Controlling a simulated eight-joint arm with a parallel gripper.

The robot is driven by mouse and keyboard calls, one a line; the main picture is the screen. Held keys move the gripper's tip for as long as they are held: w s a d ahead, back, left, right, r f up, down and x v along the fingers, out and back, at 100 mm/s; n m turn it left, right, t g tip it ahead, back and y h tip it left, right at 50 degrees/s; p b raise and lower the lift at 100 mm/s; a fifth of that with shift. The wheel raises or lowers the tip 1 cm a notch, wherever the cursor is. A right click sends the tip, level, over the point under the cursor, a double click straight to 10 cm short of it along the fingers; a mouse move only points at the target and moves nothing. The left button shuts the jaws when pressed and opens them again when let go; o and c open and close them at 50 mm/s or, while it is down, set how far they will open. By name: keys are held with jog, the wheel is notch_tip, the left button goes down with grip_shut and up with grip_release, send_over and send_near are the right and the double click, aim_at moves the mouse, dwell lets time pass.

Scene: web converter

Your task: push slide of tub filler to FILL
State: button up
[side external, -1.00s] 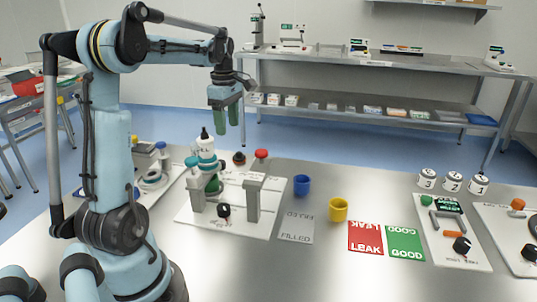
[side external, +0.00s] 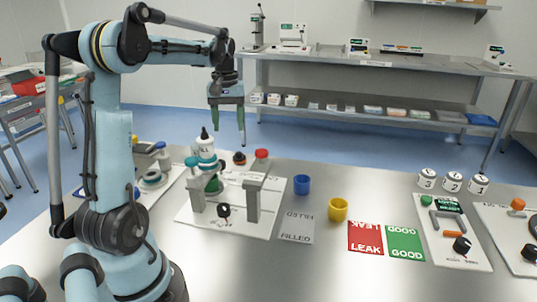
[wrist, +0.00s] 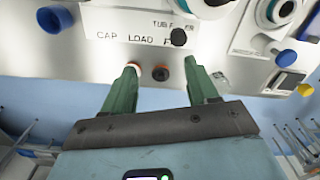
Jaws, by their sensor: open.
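The tub filler (side external: 272,222) is a white plate with grey uprights and a white-and-teal bottle (side external: 206,148) with a black tip. A black knob (side external: 224,211) sits low at its front, between the uprights. In the wrist view the filler's labels "CAP", "LOAD" and a partly covered word starting with F (wrist: 130,37) show, with a dark round part (wrist: 178,37) over the last one. I cannot tell whether that part is the slide's knob. My gripper (side external: 228,122) is open and empty, with green fingers pointing down, above and behind the filler, touching nothing.
A red button (side external: 262,154) and a dark button (side external: 239,158) stand at the plate's back edge. A blue cup (side external: 302,185) and a yellow cup (side external: 338,209) stand right of it. Red LEAK (side external: 365,238) and green GOOD (side external: 405,243) mats lie farther right.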

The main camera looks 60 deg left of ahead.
notch_tip(320, 180, down, 12)
jog(key=shift+r, duration=0.15)
jog(key=w+d, duration=0.3)
jog(key=shift+w+f, duration=0.1)
jog(key=shift+f, duration=0.1)
notch_tip(320, 180, up, 12)
jog(key=d+m, duration=0.1)
jog(key=d, duration=0.2)
jog(key=d+r+m+t, duration=0.1)
jog(key=d+m, duration=0.1)
jog(key=d, duration=0.2)
jog(key=d+m+t+y, duration=0.1)
jog(key=d, duration=0.2)
jog(key=shift+d+r+m, duration=0.3)
jog(key=shift+d+m, duration=0.1)
jog(key=s+d+f+m+t, duration=0.1)
jog(key=s+d+m+t, duration=0.1)
jog(key=d, duration=0.3)
jog(key=s+d+f+m+t, duration=0.1)
jog(key=s+d+m, duration=0.1)
jog(key=d, duration=0.4)
jog(key=shift+d+m+t, duration=0.2)
jog(key=shift+m+t, duration=0.2)
jog(key=shift+m, duration=0.3)
